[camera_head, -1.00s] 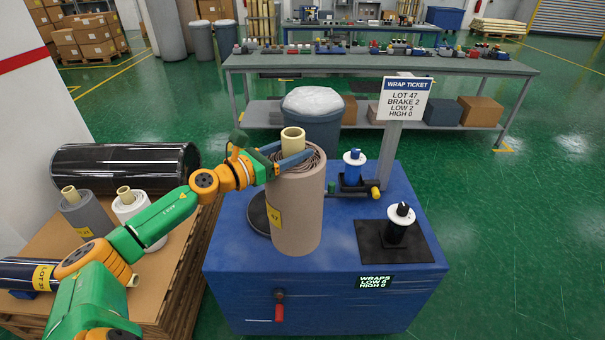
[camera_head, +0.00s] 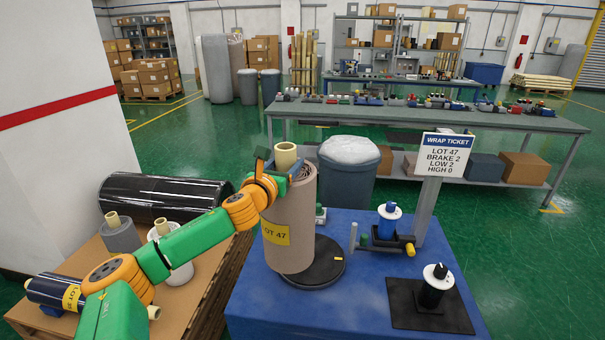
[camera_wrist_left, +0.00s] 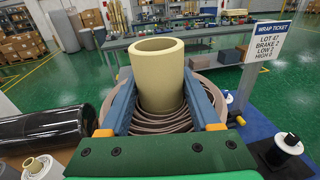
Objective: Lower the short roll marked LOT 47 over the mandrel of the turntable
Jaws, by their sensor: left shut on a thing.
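The short tan roll marked LOT 47 (camera_head: 289,222) stands upright, or nearly so, with its yellow label facing me and its pale core (camera_head: 286,156) sticking out on top. My left gripper (camera_head: 284,170) is shut on the core, one finger on each side in the left wrist view (camera_wrist_left: 160,90). The roll's lower end overlaps the left part of the turntable's black disc (camera_head: 327,268). Whether it touches the disc or hangs above it, I cannot tell. The mandrel is not visible, hidden by the roll. My right gripper is not in view.
The blue cabinet top (camera_head: 352,300) carries a blue spool unit (camera_head: 388,222) and a black pad (camera_head: 402,308) with a black post. The ticket sign (camera_head: 443,156) stands behind. A pallet at left holds a black roll (camera_head: 165,197), a grey roll (camera_head: 119,236) and a white roll (camera_head: 176,262).

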